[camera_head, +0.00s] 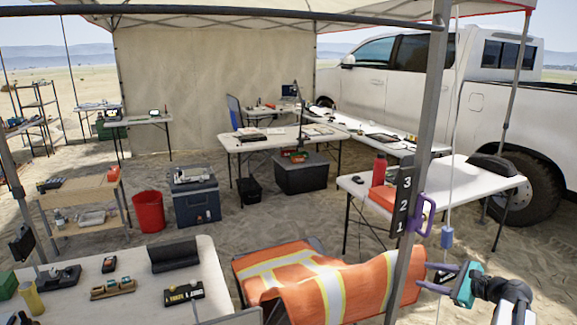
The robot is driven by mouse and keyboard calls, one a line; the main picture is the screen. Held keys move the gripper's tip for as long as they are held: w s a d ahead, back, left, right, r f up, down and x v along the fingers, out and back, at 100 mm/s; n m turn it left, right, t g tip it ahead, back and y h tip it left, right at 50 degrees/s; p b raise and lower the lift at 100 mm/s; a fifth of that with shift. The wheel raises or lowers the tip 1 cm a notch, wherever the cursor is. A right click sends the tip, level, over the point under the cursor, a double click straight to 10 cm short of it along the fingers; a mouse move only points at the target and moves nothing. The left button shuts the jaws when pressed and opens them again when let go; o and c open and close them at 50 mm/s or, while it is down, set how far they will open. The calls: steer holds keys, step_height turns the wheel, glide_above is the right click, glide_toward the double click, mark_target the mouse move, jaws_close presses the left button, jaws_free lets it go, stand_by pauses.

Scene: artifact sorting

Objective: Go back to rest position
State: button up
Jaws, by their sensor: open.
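My gripper (447,279) is at the lower right of the head view, at the end of my dark arm (503,290). Its teal body shows with dark fingers pointing left. The fingers are apart and nothing shows between them. It is in front of the orange vest and close in the picture to the grey tent pole (408,200); I cannot tell the gap between them.
An orange vest (335,283) with yellow stripes is draped over a chair. A front table (216,278) at lower left holds several small items. A white table (465,180) with a red bottle (378,170) stands right. A red bucket (148,211) is on the sand.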

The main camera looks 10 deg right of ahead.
steer(key=w+a+f+n+g, duration=0.1)
steer(key=a+f+n+g, duration=0.3)
steer(key=a+f, duration=0.55)
steer(key=a+f+n+g, duration=0.3)
steer(key=a+f+n, duration=0.25)
steer(key=a, duration=0.65)
steer(key=s+a+f+n+g+h, duration=0.3)
steer(key=s+a+f+n, duration=0.3)
steer(key=a, duration=0.3)
steer(key=s+a+f+n+g+h, duration=0.2)
steer(key=s+a+f+n+h, duration=0.15)
steer(key=a+f+n, duration=0.4)
steer(key=s+a+f+n+g+b, duration=0.1)
steer(key=s+f+g+b, duration=0.4)
steer(key=s+f, duration=2.1)
steer(key=f+b, duration=0.1)
steer(key=b, duration=0.4)
steer(key=shift+s+a+f+n+g, duration=0.15)
steer(key=shift+s+n+g, duration=0.05)
steer(key=shift+n+g, duration=0.1)
steer(key=shift+y, duration=0.25)
steer(key=shift+c, duration=0.4)
